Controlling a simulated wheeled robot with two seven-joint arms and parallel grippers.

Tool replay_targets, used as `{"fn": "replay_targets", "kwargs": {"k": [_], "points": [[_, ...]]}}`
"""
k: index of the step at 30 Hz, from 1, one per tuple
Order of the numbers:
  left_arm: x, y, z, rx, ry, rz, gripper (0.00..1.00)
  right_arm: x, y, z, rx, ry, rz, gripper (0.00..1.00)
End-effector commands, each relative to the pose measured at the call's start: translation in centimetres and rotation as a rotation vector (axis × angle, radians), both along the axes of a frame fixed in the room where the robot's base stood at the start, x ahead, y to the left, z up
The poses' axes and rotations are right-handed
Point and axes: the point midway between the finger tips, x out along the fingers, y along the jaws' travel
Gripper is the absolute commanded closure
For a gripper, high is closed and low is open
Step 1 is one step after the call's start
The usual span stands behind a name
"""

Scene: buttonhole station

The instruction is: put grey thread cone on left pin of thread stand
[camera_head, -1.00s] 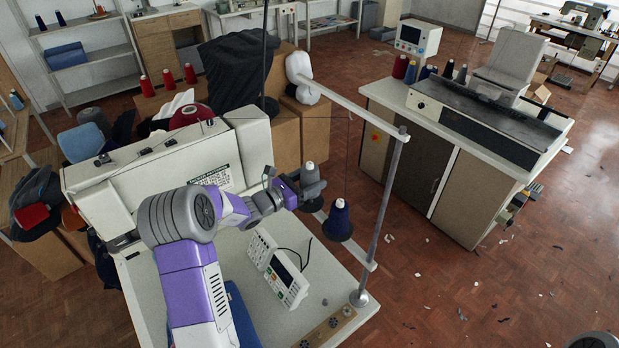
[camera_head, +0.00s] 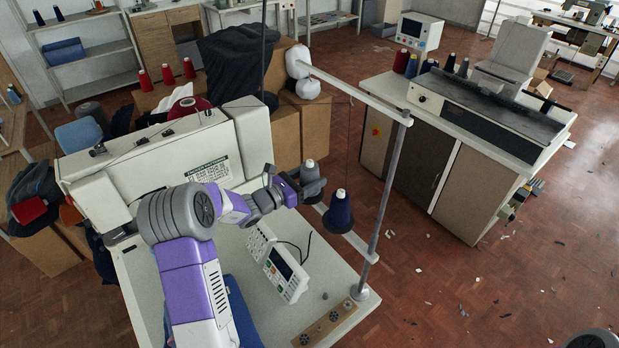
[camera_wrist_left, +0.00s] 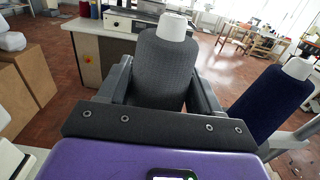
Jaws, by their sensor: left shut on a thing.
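My left gripper (camera_head: 300,190) is shut on the grey thread cone (camera_head: 313,178), which stands upright with its white tip up. In the left wrist view the grey cone (camera_wrist_left: 163,72) sits between the two dark fingers. The thread stand (camera_head: 385,205) has a grey pole and a low crossbar. A navy cone (camera_head: 339,212) stands on the crossbar, just right of the grey cone; it also shows at the right of the left wrist view (camera_wrist_left: 270,102). The crossbar's left end is partly behind the gripper and cone. The left pin is hidden. My right gripper is out of view.
A white sewing machine (camera_head: 150,165) stands left of the gripper. A control panel (camera_head: 279,264) with a cable lies on the worktable (camera_head: 235,250) below. The stand's upper arm (camera_head: 350,90) reaches over the area. A cabinet (camera_head: 420,165) stands beyond the pole.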

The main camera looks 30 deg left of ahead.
Motion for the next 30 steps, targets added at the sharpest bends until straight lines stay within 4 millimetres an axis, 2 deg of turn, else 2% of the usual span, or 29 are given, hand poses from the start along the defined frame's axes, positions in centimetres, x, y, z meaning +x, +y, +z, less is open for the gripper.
{"fn": "replay_targets", "kwargs": {"k": [13,14,19,20,30], "points": [[0.01,0.0,-0.73,0.0,-0.001,0.0,0.7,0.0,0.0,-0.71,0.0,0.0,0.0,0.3],[0.01,0.0,-0.73,0.0,-0.001,0.0,0.34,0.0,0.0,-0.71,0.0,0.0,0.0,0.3],[0.01,0.0,-0.66,0.0,-0.001,0.0,0.08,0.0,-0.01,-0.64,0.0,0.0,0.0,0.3],[0.01,0.0,-0.67,0.0,-0.001,0.0,0.06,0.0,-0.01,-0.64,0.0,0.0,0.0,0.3],[-0.49,0.28,-0.73,0.0,0.001,0.001,0.06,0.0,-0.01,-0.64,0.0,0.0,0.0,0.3]]}}
